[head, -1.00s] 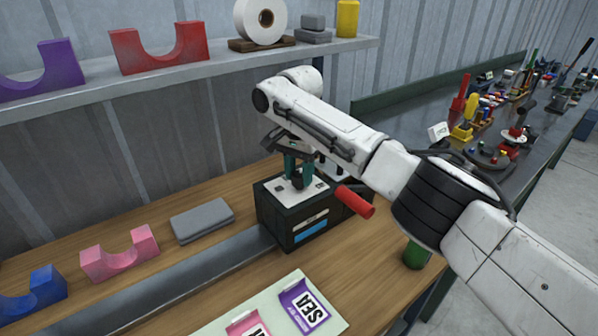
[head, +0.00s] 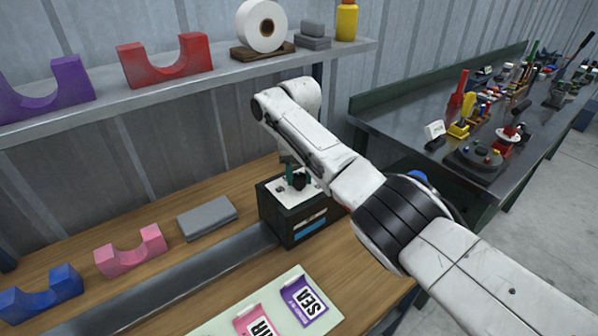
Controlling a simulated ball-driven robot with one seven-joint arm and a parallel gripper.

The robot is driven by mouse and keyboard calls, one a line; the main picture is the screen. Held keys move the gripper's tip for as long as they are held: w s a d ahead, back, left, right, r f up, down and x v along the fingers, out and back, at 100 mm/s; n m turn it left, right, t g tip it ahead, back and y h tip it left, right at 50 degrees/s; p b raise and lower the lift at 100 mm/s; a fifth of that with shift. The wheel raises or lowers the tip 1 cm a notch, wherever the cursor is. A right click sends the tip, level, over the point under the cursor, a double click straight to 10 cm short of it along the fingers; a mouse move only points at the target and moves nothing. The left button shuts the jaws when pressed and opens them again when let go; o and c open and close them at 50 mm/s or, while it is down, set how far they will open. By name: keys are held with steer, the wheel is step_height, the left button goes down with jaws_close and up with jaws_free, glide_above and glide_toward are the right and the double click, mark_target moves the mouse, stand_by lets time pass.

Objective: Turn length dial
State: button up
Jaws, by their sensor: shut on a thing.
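A dark box-shaped machine (head: 279,222) with a pale top plate and a blue strip on its front stands on the wooden bench. A black dial (head: 299,181) sits on its top plate. My gripper (head: 292,178) reaches down over the top plate, with teal fingers shut on the dial. My white arm crosses from the lower right and hides the right part of the machine and most of the gripper.
Printed labels (head: 305,299) lie on a pale sheet in front. A shelf (head: 215,75) runs above. A tool-covered dark bench (head: 400,126) stands at right.

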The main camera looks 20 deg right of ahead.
mark_target(299, 176)
steer(key=n, duration=0.4)
steer(key=shift+n, duration=0.3)
steer(key=n, duration=0.3)
steer(key=shift+n, duration=0.3)
steer(key=n, duration=0.4)
steer(key=shift+n, duration=1.8)
steer(key=shift+w+r, duration=0.1)
steer(key=o, duration=1.1)
step_height(299, 176, up, 11)
steer(key=shift+f+b, duration=0.2)
steer(key=shift+b, duration=0.5)
